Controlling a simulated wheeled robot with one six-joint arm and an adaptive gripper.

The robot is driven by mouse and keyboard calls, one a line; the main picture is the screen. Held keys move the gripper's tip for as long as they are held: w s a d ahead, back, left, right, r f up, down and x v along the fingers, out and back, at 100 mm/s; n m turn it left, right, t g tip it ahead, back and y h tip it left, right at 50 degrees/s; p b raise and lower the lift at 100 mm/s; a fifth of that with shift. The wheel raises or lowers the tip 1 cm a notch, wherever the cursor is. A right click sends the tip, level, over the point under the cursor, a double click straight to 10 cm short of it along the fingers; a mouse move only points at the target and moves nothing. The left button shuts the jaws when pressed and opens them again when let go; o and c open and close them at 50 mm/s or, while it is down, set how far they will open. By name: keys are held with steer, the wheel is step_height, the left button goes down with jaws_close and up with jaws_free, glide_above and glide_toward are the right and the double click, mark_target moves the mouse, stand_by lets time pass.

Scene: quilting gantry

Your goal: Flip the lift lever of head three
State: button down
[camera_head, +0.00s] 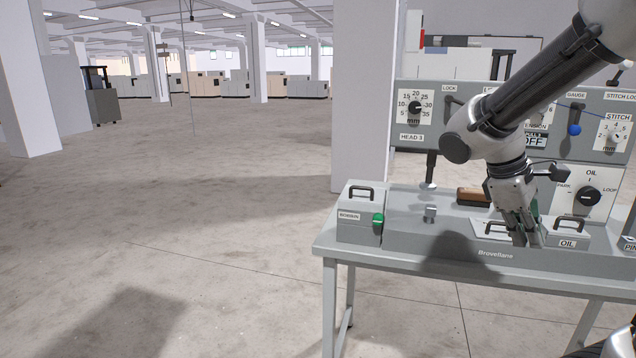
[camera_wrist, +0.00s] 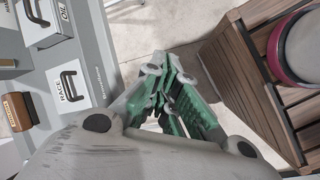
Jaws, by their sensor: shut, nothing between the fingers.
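The grey panel of head three (camera_head: 411,137), labelled "HEAD 3", stands at the back of the work table. To the right of its numbered dial (camera_head: 414,107), a small dark lever (camera_head: 452,102) sits under the "LOCK" label. Beside it a label starting with "L" (camera_head: 488,90) is cut off by my arm; any lever under it is hidden. My gripper (camera_head: 526,240) points down near the table's front edge, in front of the panel and well below the levers. In the wrist view my gripper (camera_wrist: 172,85) is shut and empty, its green-padded fingers together.
A bobbin box (camera_head: 352,228) with a green knob stands at the table's left end. An oil lid (camera_head: 568,243) with a handle is right of my gripper. The wrist view shows a slatted wooden surface (camera_wrist: 255,75) bearing a round object. Open floor lies left.

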steer(key=s+a+r+m+t+y, duration=0.3)
steer(key=s+r+m+t+y, duration=0.15)
steer(key=s+m, duration=0.45)
steer(key=w+d+f+n+t, duration=0.1)
steer(key=w+d+n+t, duration=0.3)
steer(key=w, duration=0.5)
steer(key=w+d+f+n+t, duration=0.1)
steer(key=w+d+n, duration=0.35)
steer(key=w, duration=0.45)
steer(key=w+a+r+n+t, duration=0.1)
steer(key=w+r+n+t, duration=0.3)
steer(key=r+n, duration=0.3)
steer(key=w+a+r+n+t, duration=0.1)
steer(key=w+r+n+t, duration=0.3)
steer(key=r+n, duration=0.25)
steer(key=w+d+r, duration=0.1)
steer(key=w+d, duration=0.3)
steer(key=w, duration=0.6)
steer(key=shift+w+d, duration=0.25)
steer(key=shift+d, duration=0.05)
